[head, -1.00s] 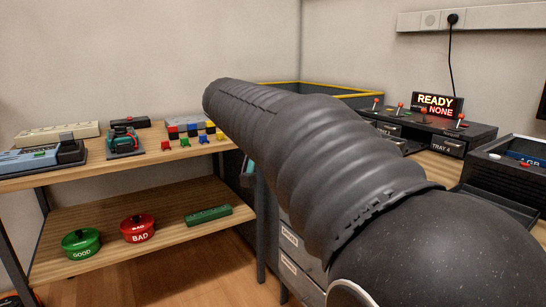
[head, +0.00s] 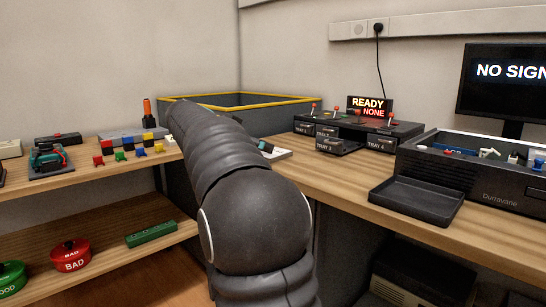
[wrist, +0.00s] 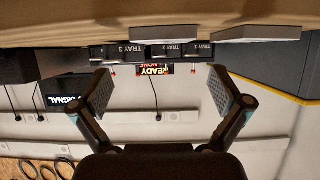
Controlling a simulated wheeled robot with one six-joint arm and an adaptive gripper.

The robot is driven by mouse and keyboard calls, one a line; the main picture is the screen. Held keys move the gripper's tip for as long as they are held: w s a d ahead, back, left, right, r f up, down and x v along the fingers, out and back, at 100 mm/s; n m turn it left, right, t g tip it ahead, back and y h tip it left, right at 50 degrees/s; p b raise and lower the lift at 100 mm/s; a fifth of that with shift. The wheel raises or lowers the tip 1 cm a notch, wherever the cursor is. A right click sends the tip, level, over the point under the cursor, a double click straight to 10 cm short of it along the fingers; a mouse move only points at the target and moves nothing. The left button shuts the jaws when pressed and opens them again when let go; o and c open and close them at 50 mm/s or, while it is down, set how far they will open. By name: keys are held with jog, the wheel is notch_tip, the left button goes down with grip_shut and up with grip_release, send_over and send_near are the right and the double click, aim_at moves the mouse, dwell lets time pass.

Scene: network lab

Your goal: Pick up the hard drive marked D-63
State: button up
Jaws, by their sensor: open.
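I see no readable D-63 mark in either view. Two pale flat slabs, one on the left (wrist: 170,48) and one on the right (wrist: 258,34), lie at the desk edge in the upside-down wrist view; I cannot tell what they are. A pale flat item (head: 275,151) on the desk, partly hidden by my arm, shows in the head view. My gripper (wrist: 165,95) is open and empty in the wrist view, its fingers wide apart. In the head view my arm hides it.
The desk holds a drive dock (head: 360,128) with labelled trays and a READY/NONE sign (head: 370,107). An empty black tray (head: 416,200) sits before an open computer case (head: 490,175). A yellow-rimmed grey bin (head: 290,110) stands behind my arm. Shelves (head: 80,215) are at left.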

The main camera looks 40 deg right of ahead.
aim_at(273, 155)
jog(key=shift+w+f+x, duration=0.1)
jog(key=shift+w+x, duration=0.05)
jog(key=shift+x, duration=1.35)
jog(key=shift+w+f+x, duration=0.15)
jog(key=shift+w+x, duration=0.05)
jog(key=shift+x, duration=1.3)
jog(key=shift+a, duration=0.15)
jog(key=c, duration=1.3)
